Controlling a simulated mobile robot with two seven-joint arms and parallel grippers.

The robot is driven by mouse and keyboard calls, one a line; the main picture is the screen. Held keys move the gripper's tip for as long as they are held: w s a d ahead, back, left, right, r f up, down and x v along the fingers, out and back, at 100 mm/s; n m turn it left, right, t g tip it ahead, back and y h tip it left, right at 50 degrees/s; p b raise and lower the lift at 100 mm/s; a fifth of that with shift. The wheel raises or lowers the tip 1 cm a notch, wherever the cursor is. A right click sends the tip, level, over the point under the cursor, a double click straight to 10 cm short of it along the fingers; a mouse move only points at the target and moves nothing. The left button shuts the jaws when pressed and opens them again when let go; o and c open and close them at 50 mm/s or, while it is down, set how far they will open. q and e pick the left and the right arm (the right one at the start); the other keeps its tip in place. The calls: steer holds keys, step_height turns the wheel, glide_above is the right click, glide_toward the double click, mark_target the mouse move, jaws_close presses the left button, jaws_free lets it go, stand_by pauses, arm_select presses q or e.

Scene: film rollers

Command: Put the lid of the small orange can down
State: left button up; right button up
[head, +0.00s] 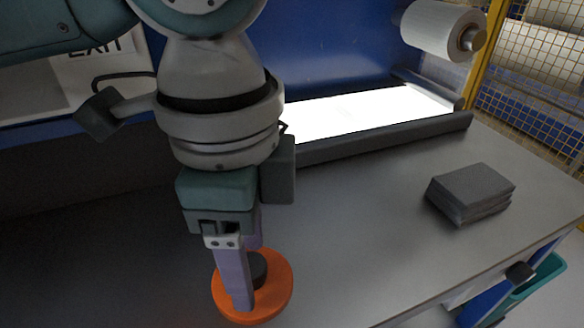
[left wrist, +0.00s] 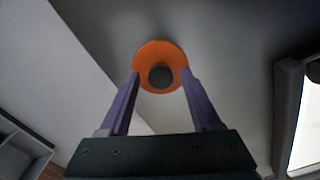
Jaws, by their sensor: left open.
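The orange lid (head: 280,300) is a flat round disc with a dark knob in its middle. It lies flat on the grey table, and I see no can under it. In the left wrist view the lid (left wrist: 160,50) is beyond the fingertips, with its knob between their lines. My left gripper (head: 250,288) points down over the lid, its purple fingers spread on either side of the knob. It also shows open in the left wrist view (left wrist: 160,74). I cannot tell whether the fingertips touch the disc. My right gripper is not in view.
A lit white panel (head: 370,112) with dark rails stands at the back. A stack of dark grey sheets (head: 472,190) lies to the right. A white roll (head: 436,30) hangs at the back right. The table between the lid and the stack is clear.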

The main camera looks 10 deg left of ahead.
arm_select(q)
step_height(320, 180, up, 12)
steer(key=p, duration=0.3)
steer(key=s+d+f+n+t+h, duration=0.2)
steer(key=s+d+f+n+h, duration=0.2)
steer(key=d+f+n+h, duration=0.15)
steer(key=s+a+f+n, duration=0.1)
steer(key=a, duration=0.1)
steer(key=s+a+f+n+t+y, duration=0.1)
steer(key=a+f+n, duration=0.1)
steer(key=s+a+f+n+y, duration=0.1)
steer(key=a+f+n, duration=0.1)
steer(key=a, duration=0.1)
steer(key=shift+s+f+n+t+y, duration=0.1)
steer(key=shift+s+n+t+y, duration=0.15)
steer(key=shift+s+t, duration=0.15)
steer(key=s+a+n+y, duration=0.1)
steer(key=a, duration=0.1)
steer(key=s+a+f+n+y, duration=0.1)
steer(key=s+a, duration=0.1)
steer(key=a, duration=0.1)
steer(key=s+a+f, duration=0.1)
steer(key=a, duration=0.1)
steer(key=shift+s+a+n+y, duration=0.2)
steer(key=shift+a+n+y, duration=0.2)
